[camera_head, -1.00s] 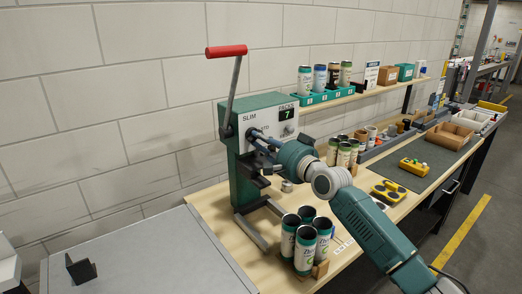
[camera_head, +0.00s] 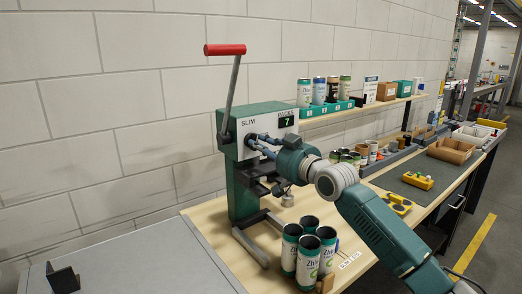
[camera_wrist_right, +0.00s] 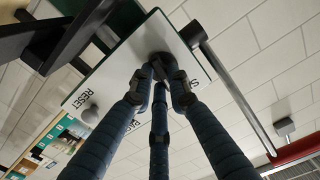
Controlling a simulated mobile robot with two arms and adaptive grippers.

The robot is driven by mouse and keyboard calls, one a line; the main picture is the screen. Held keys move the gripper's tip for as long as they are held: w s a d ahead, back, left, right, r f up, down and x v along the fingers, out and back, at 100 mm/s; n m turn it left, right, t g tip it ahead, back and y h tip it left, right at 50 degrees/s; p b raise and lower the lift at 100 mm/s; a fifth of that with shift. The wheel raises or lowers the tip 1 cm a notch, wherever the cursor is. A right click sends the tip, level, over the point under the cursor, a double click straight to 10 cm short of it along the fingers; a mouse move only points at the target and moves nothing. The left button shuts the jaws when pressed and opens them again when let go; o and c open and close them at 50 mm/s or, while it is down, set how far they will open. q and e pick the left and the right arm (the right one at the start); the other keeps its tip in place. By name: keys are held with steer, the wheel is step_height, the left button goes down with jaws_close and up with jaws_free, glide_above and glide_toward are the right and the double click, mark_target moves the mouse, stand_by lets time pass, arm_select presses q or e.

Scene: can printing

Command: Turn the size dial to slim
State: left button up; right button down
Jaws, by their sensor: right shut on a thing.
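The size dial (camera_wrist_right: 160,62) is a dark knob on the pale front panel of the green press (camera_head: 236,185). My right gripper (camera_head: 258,142) is shut on the dial, and its blue fingers also close around it in the right wrist view (camera_wrist_right: 160,82). The fingers hide most of the dial, so I cannot tell where it points. The word SLIM (camera_head: 249,121) shows on the panel above the dial. In the wrist view only the start of that label shows beside the fingers, and RESET (camera_wrist_right: 88,100) is readable. My left gripper is not in view.
A red-handled lever (camera_head: 225,50) rises from the press. A counter display (camera_head: 286,122) reads 7. Several printed cans (camera_head: 307,262) stand on the bench before the press. A shelf (camera_head: 375,104) with more cans is behind. A grey table (camera_head: 150,262) lies front left.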

steer(key=shift+f+n, duration=0.1)
steer(key=shift+n, duration=1)
steer(key=c, duration=1.7)
jaws_free()
steer(key=shift+o, duration=0.2)
steer(key=v, duration=1.2)
